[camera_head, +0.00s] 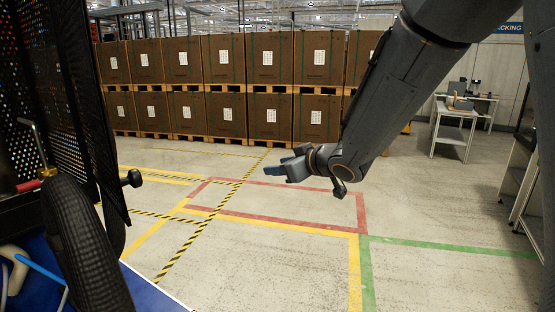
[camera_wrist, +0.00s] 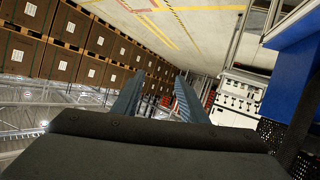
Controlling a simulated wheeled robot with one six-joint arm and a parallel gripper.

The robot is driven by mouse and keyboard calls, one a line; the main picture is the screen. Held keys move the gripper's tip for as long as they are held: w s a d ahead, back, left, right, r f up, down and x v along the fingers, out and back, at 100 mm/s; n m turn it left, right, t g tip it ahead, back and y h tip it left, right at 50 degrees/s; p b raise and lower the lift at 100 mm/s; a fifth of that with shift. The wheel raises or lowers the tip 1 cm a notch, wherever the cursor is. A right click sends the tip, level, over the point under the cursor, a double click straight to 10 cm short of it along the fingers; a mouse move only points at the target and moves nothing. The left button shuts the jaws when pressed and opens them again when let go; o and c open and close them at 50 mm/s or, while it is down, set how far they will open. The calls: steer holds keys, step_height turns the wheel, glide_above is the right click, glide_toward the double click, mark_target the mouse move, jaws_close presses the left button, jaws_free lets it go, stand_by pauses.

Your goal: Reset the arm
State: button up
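My gripper (camera_head: 281,178) is held out in mid-air in the head view, at the end of my dark grey arm, which comes down from the top right. Its blue-grey fingers point left, with bare floor behind them. In the wrist view, the two fingers of my gripper (camera_wrist: 156,100) stand apart with an empty gap between them. Nothing touches the fingers. The wrist view is strongly tilted.
Brown boxes (camera_head: 222,60) on pallets line the back. A dark perforated panel (camera_head: 60,80) and a blue surface (camera_head: 150,290) with a black tyre-like part (camera_head: 82,245) stand close at left. A workbench (camera_head: 455,125) is at right. The marked floor (camera_head: 290,205) is clear.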

steer(key=s+d+f+m+g+h, duration=0.2)
steer(key=s+d+f+m+h, duration=0.15)
steer(key=s+d+f, duration=0.35)
steer(key=s+d+f+m+g+h, duration=0.25)
steer(key=s+d+f+h, duration=0.2)
steer(key=d, duration=0.45)
steer(key=s+d+f+m+g, duration=0.1)
steer(key=s+f+g, duration=0.1)
steer(key=s, duration=0.7)
steer(key=s+d+f+m+g, duration=0.1)
steer(key=s+f+m+g, duration=0.1)
steer(key=s, duration=0.7)
step_height(320, 180, down, 2)
steer(key=shift+s+d+f+g, duration=0.25)
steer(key=shift+d+g, duration=0.15)
steer(key=shift+g, duration=0.45)
steer(key=shift+w, duration=0.1)
steer(key=shift+c, duration=1)
steer(key=shift+d, duration=0.15)
